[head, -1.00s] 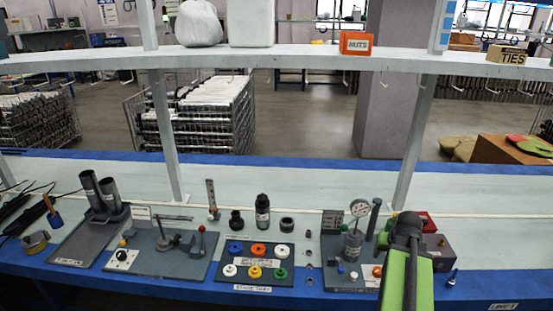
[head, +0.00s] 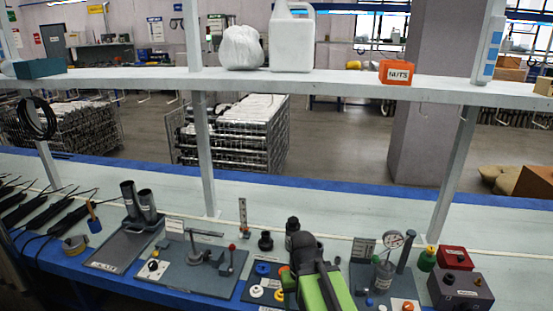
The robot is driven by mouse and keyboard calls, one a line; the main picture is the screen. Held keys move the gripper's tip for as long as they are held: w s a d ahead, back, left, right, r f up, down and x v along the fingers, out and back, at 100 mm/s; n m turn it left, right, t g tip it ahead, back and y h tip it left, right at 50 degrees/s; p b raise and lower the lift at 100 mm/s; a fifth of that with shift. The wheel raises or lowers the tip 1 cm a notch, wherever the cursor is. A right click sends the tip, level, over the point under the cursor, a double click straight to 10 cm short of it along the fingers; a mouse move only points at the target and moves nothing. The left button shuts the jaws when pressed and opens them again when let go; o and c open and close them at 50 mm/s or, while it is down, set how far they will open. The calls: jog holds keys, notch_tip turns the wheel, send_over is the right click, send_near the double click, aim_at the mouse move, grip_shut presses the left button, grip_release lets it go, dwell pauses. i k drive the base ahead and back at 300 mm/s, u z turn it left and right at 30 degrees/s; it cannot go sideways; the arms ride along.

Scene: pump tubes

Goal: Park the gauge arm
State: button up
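A grey fixture plate (head: 232,263) left of centre in the head view carries a round base with a post (head: 196,257), a thin horizontal arm (head: 205,233) on top and a red-knobbed lever (head: 232,248). Right of centre, a round dial gauge (head: 393,239) stands above a grey cylinder (head: 383,274) on another plate. I cannot tell from the picture which one is the gauge arm. My gripper (head: 305,246) is at the dark end of my green and black arm, in front of the ring tray, apart from both fixtures. Its fingers cannot be made out.
The tray of coloured rings (head: 258,289) is partly hidden behind my arm. Two dark tubes (head: 138,204) stand on a plate at left. A dark box (head: 460,289) and red box (head: 455,258) stand at right. Shelf posts (head: 205,150) rise behind. The bench behind the fixtures is mostly clear.

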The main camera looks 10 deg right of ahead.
aim_at(389, 236)
jog(key=u, duration=1.4)
jog(key=k, duration=0.85)
jog(key=z, duration=0.3)
jog(key=i, duration=0.5)
